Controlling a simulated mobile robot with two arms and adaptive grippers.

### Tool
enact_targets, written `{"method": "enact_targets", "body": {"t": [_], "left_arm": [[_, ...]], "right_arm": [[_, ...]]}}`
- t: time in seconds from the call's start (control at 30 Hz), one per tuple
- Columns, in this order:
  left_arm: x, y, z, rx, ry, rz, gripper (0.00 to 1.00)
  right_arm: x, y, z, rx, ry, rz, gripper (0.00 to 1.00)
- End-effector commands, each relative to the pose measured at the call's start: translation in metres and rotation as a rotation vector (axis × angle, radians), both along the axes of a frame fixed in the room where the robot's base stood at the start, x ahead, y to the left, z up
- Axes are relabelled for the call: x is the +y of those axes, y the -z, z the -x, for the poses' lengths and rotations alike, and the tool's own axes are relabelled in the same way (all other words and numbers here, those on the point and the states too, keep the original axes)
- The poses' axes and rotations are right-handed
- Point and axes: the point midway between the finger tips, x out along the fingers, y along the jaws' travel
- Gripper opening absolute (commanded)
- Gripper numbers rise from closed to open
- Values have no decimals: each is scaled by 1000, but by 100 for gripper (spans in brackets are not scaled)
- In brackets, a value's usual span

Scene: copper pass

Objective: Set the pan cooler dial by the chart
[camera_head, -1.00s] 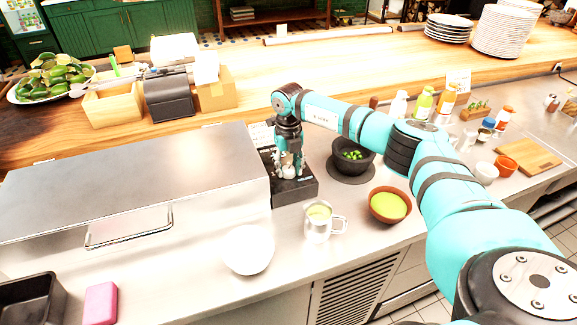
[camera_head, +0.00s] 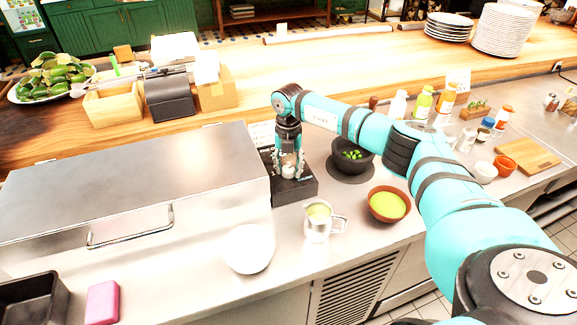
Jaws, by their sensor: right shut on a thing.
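The pan cooler control is a black box (camera_head: 303,190) on the steel counter, against the right end of a large steel lidded unit (camera_head: 135,180). A pale dial (camera_head: 289,171) stands on top of the box. My right gripper (camera_head: 289,168) points straight down over the box, its fingers shut on the dial from both sides. The dial's marks are too small to read and partly hidden by the fingers. A white printed card (camera_head: 262,134), which may be the chart, stands behind the gripper, partly covered; its text cannot be read. My left gripper is not in view.
Right of the box are a dark mortar (camera_head: 352,158) with green pieces and a brown bowl (camera_head: 388,204) of green sauce. Bottles (camera_head: 422,103) stand behind my right arm.

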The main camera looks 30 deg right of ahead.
Motion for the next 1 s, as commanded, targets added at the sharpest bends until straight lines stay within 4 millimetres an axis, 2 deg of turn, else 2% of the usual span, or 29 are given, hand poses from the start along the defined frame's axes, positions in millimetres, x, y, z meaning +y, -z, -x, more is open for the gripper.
{"method": "enact_targets", "body": {"t": [0.27, 0.3, 0.43, 0.77, 0.87, 1.0], "left_arm": [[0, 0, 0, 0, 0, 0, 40], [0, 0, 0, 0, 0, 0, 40], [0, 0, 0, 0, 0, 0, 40], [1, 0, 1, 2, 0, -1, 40], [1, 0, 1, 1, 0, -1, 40], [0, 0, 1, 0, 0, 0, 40]], "right_arm": [[-1, -3, -2, -9, 4, 0, 6], [-1, -3, -2, -8, 4, 1, 43], [-1, -2, -1, -6, 3, 1, 60], [0, -4, -1, -3, 1, 0, 62], [-1, -14, -1, -4, 1, -1, 62], [-1, -41, -2, -6, 1, 0, 62]]}}
